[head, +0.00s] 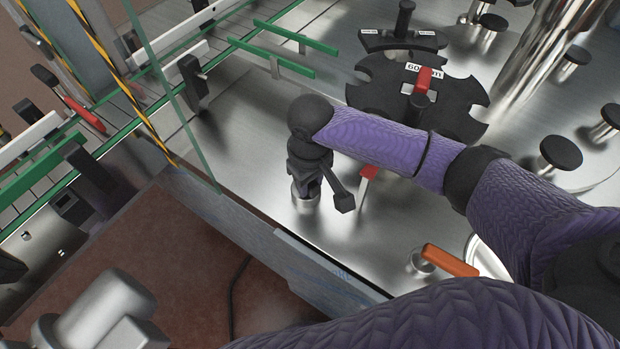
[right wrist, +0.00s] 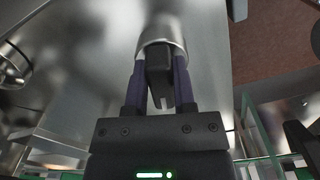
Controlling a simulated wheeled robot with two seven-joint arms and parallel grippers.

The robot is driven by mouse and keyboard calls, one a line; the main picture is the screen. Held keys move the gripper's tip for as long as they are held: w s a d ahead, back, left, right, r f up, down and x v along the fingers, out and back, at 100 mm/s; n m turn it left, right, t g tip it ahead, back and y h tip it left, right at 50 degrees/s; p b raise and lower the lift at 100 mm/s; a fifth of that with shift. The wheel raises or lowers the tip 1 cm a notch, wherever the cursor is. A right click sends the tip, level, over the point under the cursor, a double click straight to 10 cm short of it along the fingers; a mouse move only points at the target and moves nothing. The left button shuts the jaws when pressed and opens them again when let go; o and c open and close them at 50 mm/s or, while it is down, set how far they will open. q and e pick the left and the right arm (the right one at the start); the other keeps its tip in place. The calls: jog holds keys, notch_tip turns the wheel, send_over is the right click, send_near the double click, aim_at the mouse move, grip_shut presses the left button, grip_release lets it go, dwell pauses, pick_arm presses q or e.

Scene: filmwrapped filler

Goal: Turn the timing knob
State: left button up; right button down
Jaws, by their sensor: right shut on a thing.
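The timing knob is a black grip (right wrist: 160,72) on a round silver collar (right wrist: 162,40), seen in the right wrist view. My right gripper (right wrist: 158,85) is shut on the black grip, with one finger on each side of it. In the head view my right gripper (head: 306,180) points down at the machine's deck near its front edge. The silver collar (head: 306,203) shows just beneath it, and the gripper hides most of the black grip. Whether the knob is turned from its starting angle cannot be told. My left gripper is not in view.
Black star wheels (head: 370,97) stand behind the gripper on the metal deck (head: 250,135). A red handle (head: 368,172) is close to its right, and an orange handle (head: 450,260) is nearer. A glass panel (head: 178,90) and green-railed conveyor (head: 40,165) stand at the left.

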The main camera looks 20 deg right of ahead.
jog(key=shift+r+p, duration=0.1)
jog(key=shift+p, duration=0.4)
jog(key=m+p, duration=0.4)
jog(key=p, duration=0.1)
jog(key=m+p, duration=0.2)
jog(key=shift+a+r+p, duration=0.15)
jog(key=shift+a+p, duration=0.15)
jog(key=shift+a, duration=0.05)
jog(key=m+p, duration=0.2)
jog(key=m, duration=0.1)
jog(key=shift+a+p, duration=0.2)
jog(key=shift+p, duration=0.15)
jog(key=m+p, duration=0.1)
jog(key=m, duration=0.1)
jog(key=shift+w+a+m, duration=0.1)
jog(key=shift+m, duration=0.3)
jog(key=shift+w+f+m+p, duration=0.1)
jog(key=shift+f+m+p, duration=0.1)
jog(key=shift+m, duration=0.35)
jog(key=shift+f+m+p, duration=0.1)
jog(key=shift+m+p, duration=0.1)
jog(key=shift+m, duration=0.35)
jog(key=shift+a, duration=0.1)
jog(key=shift+c, duration=2.2)
grip_release()
